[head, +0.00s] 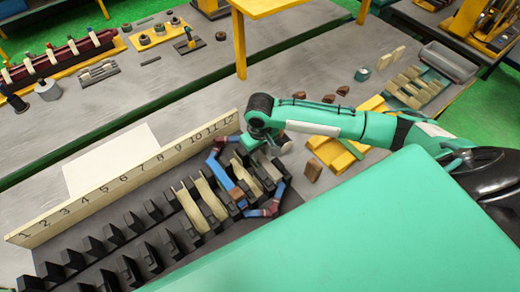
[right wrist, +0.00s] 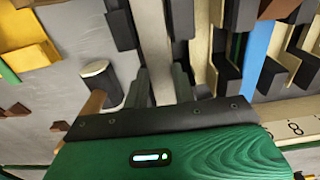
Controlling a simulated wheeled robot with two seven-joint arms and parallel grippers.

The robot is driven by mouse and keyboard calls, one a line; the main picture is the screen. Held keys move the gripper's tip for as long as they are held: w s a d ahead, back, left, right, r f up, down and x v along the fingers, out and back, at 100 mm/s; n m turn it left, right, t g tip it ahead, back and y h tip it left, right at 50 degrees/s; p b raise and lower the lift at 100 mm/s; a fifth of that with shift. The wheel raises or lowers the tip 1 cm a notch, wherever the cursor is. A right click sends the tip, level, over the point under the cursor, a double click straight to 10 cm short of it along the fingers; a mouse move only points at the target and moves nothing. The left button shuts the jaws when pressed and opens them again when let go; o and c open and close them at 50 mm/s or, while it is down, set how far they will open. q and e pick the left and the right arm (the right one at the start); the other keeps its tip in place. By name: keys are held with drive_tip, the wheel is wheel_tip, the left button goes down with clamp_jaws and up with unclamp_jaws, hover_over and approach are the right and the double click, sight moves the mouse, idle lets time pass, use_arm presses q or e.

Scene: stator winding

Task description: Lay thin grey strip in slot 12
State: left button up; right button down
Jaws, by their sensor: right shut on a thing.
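The numbered board (head: 150,172) stands behind rows of black teeth, with slot 12 at its right end. My right gripper (head: 268,158) is over the slots near numbers 11 and 12. In the right wrist view, its fingers (right wrist: 160,88) are shut on the thin grey strip (right wrist: 155,45), which runs away from the fingers. I cannot tell whether the strip lies in slot 12 or above it. A blue coil with reddish ends (head: 222,172) lies across the teeth beside the gripper. My left gripper is not in view.
Cream liners (head: 210,198) lie in some slots. Yellow blocks (head: 330,152) and small brown wedges (head: 312,170) are on the table right of the teeth. A teal rack with pale strips (head: 415,88) and a grey bin (head: 448,62) are farther back.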

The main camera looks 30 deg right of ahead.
sight(260, 157)
drive_tip(key=shift+f, duration=0.5)
drive_tip(key=shift+f, duration=0.45)
idle(0.9)
drive_tip(key=c, duration=1.1)
unclamp_jaws()
drive_tip(key=shift+o, duration=0.2)
drive_tip(key=shift+r+p, duration=0.1)
drive_tip(key=shift+p, duration=0.25)
drive_tip(key=shift+r+p, duration=0.7)
drive_tip(key=shift+p, duration=0.3)
wheel_tip(260, 157, up, 3)
drive_tip(key=p, duration=0.3)
drive_tip(key=shift+f, duration=0.1)
drive_tip(key=shift+r, duration=2.35)
